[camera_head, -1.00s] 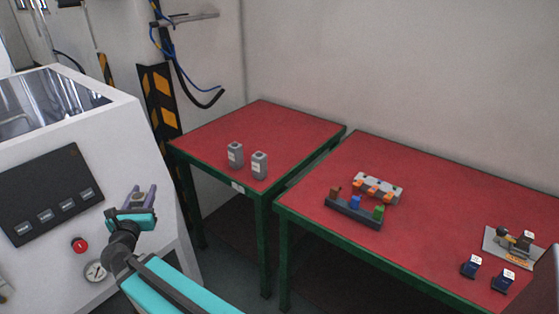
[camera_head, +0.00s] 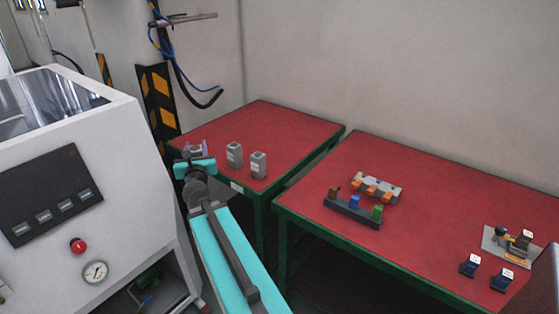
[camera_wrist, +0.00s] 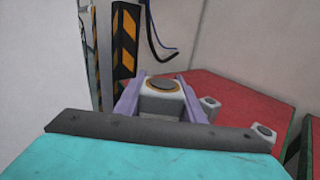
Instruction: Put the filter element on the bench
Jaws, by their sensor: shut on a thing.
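My gripper (camera_head: 196,150) is over the left corner of the left red-topped bench (camera_head: 290,120). In the wrist view its two purple fingers (camera_wrist: 162,95) are shut on the filter element (camera_wrist: 161,84), a pale grey block with an orange-ringed dark round top. In the head view the held filter element is small and mostly hidden by the fingers. Two similar grey canisters, (camera_head: 234,155) and (camera_head: 259,165), stand upright on the bench just right of my gripper. I cannot tell whether the held element touches the bench top.
The second red bench (camera_head: 450,210) at right holds a rack of coloured parts (camera_head: 353,211), an orange-and-grey block (camera_head: 377,187), and dark blue boxes (camera_head: 471,265). The white machine (camera_head: 130,150) stands at left. The back of the left bench is clear.

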